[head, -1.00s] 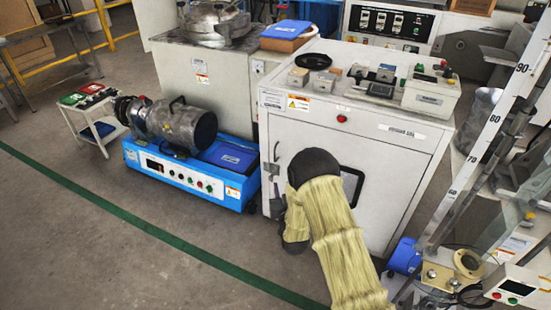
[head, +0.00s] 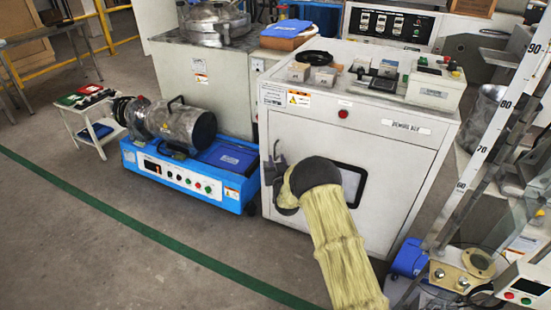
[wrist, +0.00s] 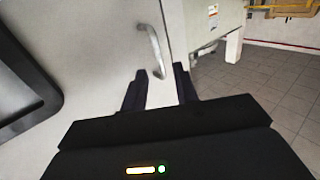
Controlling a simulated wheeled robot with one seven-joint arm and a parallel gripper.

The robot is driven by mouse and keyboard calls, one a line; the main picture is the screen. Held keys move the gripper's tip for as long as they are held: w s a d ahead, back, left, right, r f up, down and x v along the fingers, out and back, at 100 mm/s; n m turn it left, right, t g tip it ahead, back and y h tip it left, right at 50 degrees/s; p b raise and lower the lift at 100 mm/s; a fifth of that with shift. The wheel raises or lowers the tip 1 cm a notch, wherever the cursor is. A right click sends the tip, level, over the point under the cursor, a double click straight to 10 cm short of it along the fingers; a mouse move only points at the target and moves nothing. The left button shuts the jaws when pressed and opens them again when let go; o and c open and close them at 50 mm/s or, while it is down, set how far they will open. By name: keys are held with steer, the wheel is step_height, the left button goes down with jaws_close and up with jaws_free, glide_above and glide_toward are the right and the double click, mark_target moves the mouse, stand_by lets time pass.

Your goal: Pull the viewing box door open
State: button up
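The viewing box (head: 350,130) is a white cabinet, and its front door (head: 290,135) looks shut in the head view. In the wrist view, the pale door (wrist: 90,50) fills the left side. A grey vertical bar handle (wrist: 154,52) stands near the door's edge. My gripper (wrist: 160,82) is open, with its two dark fingers apart and nothing held. The handle's lower end appears between the fingertips; I cannot tell if they touch it. In the head view, my gripper (head: 274,172) is at the door's left edge, partly hidden by my yellow-sleeved arm.
A blue-based machine (head: 180,172) stands on the floor left of the cabinet. Small devices, including a control box (head: 434,88), sit on the cabinet top. A scaled upright (head: 490,140) stands close on the right. The floor (head: 110,240) at front left is clear.

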steer(key=b+x, duration=0.1)
steer(key=x, duration=0.3)
jaws_close()
